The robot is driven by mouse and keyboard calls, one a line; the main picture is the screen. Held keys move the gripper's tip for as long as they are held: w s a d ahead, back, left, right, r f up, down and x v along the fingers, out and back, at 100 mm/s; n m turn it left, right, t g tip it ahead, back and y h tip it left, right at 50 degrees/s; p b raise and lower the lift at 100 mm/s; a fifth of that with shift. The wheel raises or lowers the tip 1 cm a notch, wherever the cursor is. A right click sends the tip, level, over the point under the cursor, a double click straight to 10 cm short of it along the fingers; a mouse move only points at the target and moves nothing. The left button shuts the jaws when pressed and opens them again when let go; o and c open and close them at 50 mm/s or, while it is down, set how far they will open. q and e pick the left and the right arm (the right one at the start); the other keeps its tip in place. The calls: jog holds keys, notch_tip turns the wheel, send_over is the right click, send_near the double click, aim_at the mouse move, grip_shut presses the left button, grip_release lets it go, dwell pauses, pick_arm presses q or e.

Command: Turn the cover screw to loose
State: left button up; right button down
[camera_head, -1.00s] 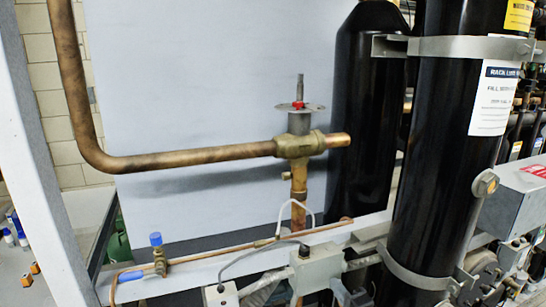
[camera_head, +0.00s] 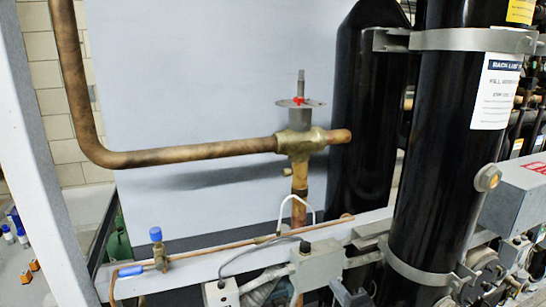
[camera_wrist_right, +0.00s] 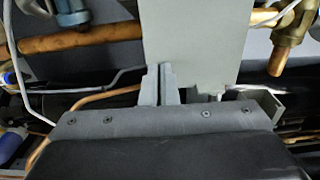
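I cannot make out which part is the cover screw. A brass valve (camera_head: 300,142) with a thin upright stem, a flat disc and a red piece stands mid-picture in the head view. A grey box (camera_head: 318,262) with a black knob (camera_head: 304,247) is below it on the rack rail. My right gripper (camera_wrist_right: 160,82) shows in the right wrist view with its two grey fingers close together and nothing visible between them. A plain grey panel (camera_wrist_right: 205,40) fills the area just beyond the fingertips. My left gripper is not in view.
A copper pipe (camera_head: 190,155) runs in from the left to the valve. A small blue-capped valve (camera_head: 156,236) sits on the rail at left. A large black cylinder (camera_head: 440,150) and another grey box (camera_head: 515,195) take up the right. A pale board (camera_head: 200,80) stands behind.

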jog(key=shift+s+a+f, duration=0.1)
jog(key=shift+f, duration=0.2)
jog(key=shift+v, duration=3)
jog(key=shift+a, duration=0.15)
jog(key=s+d+f+n+g+h, duration=0.1)
jog(key=s+d+f+g+h, duration=0.1)
jog(key=f, duration=0.8)
jog(key=s+d+f+n+g+h, duration=0.1)
jog(key=s+d+f+n+g, duration=0.15)
jog(key=f, duration=0.85)
jog(key=s+d+f+n+g+h, duration=0.1)
jog(key=s+d+f+g, duration=0.1)
jog(key=s+f, duration=0.45)
jog(key=s+d+f+n+g+h, duration=0.1)
jog(key=s+d+f+g, duration=0.1)
jog(key=s+f, duration=0.45)
jog(key=s+d+f+n+g, duration=0.1)
jog(key=s+f, duration=0.4)
jog(key=s, duration=0.5)
jog(key=s+d+f+n+g+h, duration=0.1)
jog(key=s+f+n+g, duration=0.3)
jog(key=s, duration=0.7)
jog(key=s+d+f+n+g+h, duration=0.1)
jog(key=s+d+f+n+g, duration=0.1)
jog(key=s+f, duration=0.6)
jog(key=s+n, duration=0.1)
jog(key=s, duration=0.1)
jog(key=shift+s+d, duration=0.2)
jog(key=shift+s, duration=0.1)
